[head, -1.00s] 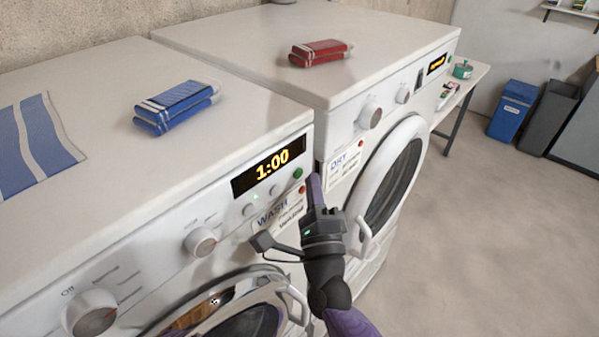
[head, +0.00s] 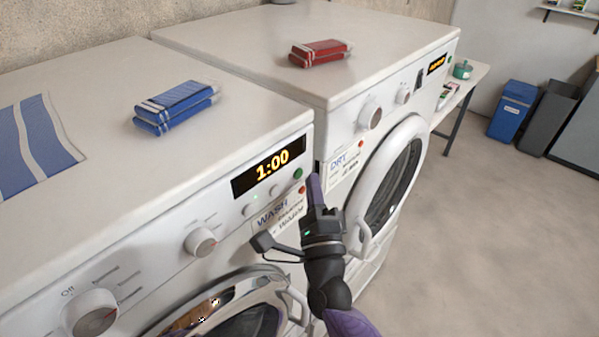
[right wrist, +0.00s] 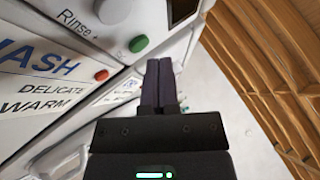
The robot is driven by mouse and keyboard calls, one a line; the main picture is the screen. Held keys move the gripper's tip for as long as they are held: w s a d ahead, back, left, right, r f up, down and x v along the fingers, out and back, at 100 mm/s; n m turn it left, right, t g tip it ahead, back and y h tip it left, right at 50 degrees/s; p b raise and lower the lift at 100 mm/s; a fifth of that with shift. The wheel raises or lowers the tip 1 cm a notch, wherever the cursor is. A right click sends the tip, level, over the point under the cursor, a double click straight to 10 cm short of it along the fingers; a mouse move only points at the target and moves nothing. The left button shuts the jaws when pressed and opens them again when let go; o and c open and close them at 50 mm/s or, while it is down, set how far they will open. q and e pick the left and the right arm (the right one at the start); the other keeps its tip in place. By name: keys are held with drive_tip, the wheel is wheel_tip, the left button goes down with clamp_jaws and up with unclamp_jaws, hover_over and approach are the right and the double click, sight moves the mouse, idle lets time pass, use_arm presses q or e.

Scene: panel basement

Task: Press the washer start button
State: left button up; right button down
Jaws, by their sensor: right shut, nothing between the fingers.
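The washer (head: 150,240) stands at the left with a lit display reading 1:00 (head: 268,171). A green round button (head: 297,173) sits at the right end of its panel, with a red one (head: 301,190) below it. My right gripper (head: 315,187) is shut and empty, its purple fingers just right of these buttons near the washer's right edge. In the right wrist view the shut fingers (right wrist: 160,80) lie right of the green button (right wrist: 138,44) and the red button (right wrist: 101,75), seemingly apart from both. My left gripper is not in view.
The dryer (head: 345,75) stands to the right, its round door (head: 392,180) beside my right gripper. A WASH label (head: 280,212) is below the buttons. Blue (head: 176,105) and red (head: 320,52) packs lie on the machine tops. Open floor (head: 480,230) is at the right.

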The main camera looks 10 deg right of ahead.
drive_tip(key=shift+w+a, duration=0.1)
idle(0.5)
drive_tip(key=shift+w+a, duration=0.2)
drive_tip(key=shift+w, duration=0.05)
